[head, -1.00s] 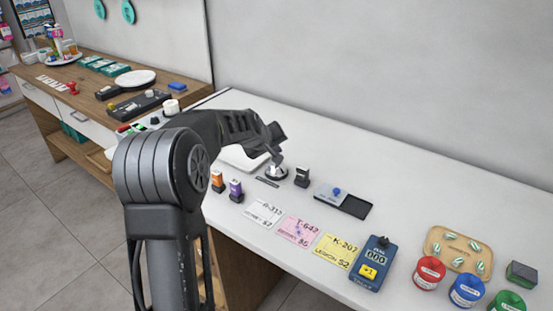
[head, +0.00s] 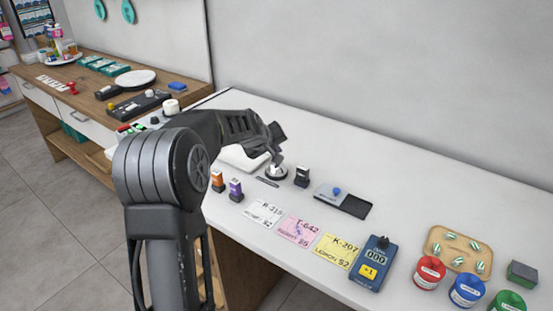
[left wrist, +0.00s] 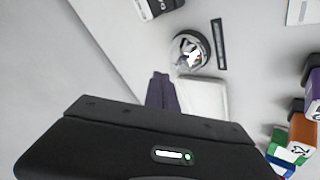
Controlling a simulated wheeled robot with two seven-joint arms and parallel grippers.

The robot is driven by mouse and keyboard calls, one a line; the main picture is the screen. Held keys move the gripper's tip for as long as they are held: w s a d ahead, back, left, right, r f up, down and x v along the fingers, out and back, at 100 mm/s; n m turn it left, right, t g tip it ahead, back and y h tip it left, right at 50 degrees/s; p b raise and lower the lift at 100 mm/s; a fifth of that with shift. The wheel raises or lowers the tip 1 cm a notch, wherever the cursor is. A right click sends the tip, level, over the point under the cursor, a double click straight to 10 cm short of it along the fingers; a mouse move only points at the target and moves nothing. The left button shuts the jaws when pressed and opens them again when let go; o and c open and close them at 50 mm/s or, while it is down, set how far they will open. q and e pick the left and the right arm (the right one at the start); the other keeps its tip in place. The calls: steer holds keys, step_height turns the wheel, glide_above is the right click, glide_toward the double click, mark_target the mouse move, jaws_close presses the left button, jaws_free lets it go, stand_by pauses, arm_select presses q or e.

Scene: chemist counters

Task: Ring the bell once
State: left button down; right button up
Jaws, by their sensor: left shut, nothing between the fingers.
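The bell (head: 275,174), a small silver dome on a dark round base, stands on the white counter. It also shows in the left wrist view (left wrist: 190,50), at the upper middle. My left gripper (head: 277,159) is shut and empty, pointing down with its tips just above the bell in the head view. In the left wrist view its dark fingers (left wrist: 162,90) show beside the bell's lower left. I cannot tell whether the tips touch the bell. My right gripper is not in view.
A black-handled stamp (head: 302,177) stands close right of the bell. Orange (head: 217,181) and purple (head: 236,190) bottles stand in front left. Cards, a blue counter device (head: 374,264), coloured jars and a wooden tray (head: 435,245) lie to the right. A wall runs behind.

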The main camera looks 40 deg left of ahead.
arm_select(q)
steer(key=shift+f+b, duration=0.3)
steer(key=shift+f, duration=0.1)
steer(key=shift+f+b, duration=0.4)
steer(key=shift+f, duration=0.05)
stand_by(0.6)
steer(key=shift+r, duration=0.1)
steer(key=shift+r+p, duration=0.8)
steer(key=shift+r, duration=0.05)
step_height(320, 180, up, 5)
steer(key=p, duration=0.4)
stand_by(1.0)
